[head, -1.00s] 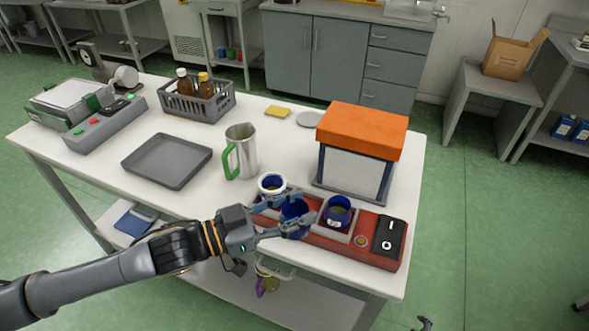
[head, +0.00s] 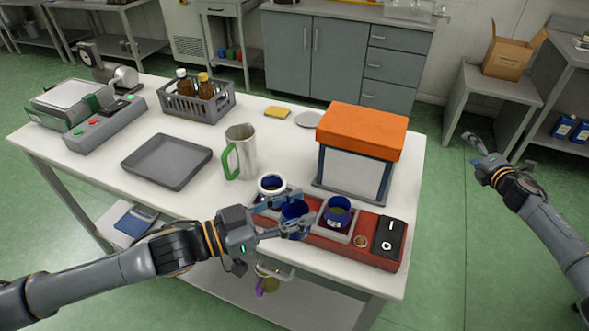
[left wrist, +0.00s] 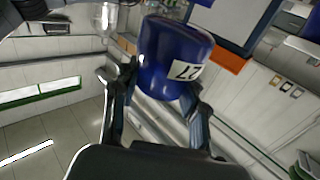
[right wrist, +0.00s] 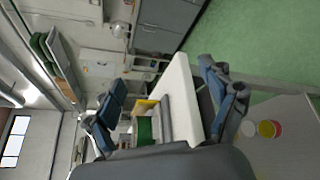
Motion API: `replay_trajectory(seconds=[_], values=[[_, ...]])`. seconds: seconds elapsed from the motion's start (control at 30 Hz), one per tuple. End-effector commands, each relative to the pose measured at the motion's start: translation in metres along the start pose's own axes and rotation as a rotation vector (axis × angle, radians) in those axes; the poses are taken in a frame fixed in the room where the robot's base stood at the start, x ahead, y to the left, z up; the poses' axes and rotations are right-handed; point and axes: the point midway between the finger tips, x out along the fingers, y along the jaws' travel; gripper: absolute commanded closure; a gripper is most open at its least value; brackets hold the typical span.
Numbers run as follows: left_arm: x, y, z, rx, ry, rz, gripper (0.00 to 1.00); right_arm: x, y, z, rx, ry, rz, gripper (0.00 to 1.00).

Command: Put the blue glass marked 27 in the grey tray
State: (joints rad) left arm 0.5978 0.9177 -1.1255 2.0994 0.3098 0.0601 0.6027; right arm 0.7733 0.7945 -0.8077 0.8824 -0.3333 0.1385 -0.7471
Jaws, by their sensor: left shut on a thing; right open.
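The blue glass marked 27 (head: 294,219) is between the fingers of my left gripper (head: 300,214), at the front of the red device. In the left wrist view the same glass (left wrist: 172,50) shows its white label with 27, and the left gripper (left wrist: 162,92) is shut on it. The head view does not show clearly whether its base is clear of the device. The empty grey tray (head: 166,162) lies flat on the table, left of the steel jug. My right gripper (head: 487,152) is open and empty, off the table's right side; its spread fingers show in the right wrist view (right wrist: 168,98).
Another blue glass (head: 337,213) stands in the red device (head: 325,244). A white-rimmed blue glass (head: 271,185) is just behind the held one. The steel jug (head: 241,152) with green handle stands between glasses and tray. An orange-topped box (head: 358,150) stands behind the device.

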Motion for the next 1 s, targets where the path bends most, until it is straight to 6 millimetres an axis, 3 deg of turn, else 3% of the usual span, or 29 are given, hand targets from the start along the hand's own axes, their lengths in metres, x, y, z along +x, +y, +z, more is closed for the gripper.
replay_trajectory(seconds=[0.03,0.13,0.33,0.57,0.7,0.87,1.0], values=[[0.000,0.000,0.000,0.000,0.000,0.000,0.89,0.003,0.033,0.015,-0.061,0.007,0.052,0.17],[0.000,0.000,0.000,0.000,0.000,0.000,0.89,0.006,0.093,0.018,-0.149,0.057,0.159,0.17],[0.000,0.000,0.000,0.000,0.000,0.000,0.89,0.004,0.204,-0.026,-0.229,0.240,0.363,0.17],[0.000,0.000,0.000,0.000,0.000,0.000,0.89,-0.022,0.307,-0.115,-0.259,0.535,0.535,0.17],[0.000,0.000,0.000,0.000,0.000,0.000,0.89,-0.052,0.358,-0.176,-0.285,0.749,0.594,0.17],[0.000,0.000,0.000,0.000,0.000,0.000,0.89,-0.100,0.401,-0.248,-0.350,1.019,0.599,0.17],[0.000,0.000,0.000,0.000,0.000,0.000,0.89,-0.154,0.423,-0.308,-0.462,1.268,0.522,0.17]])
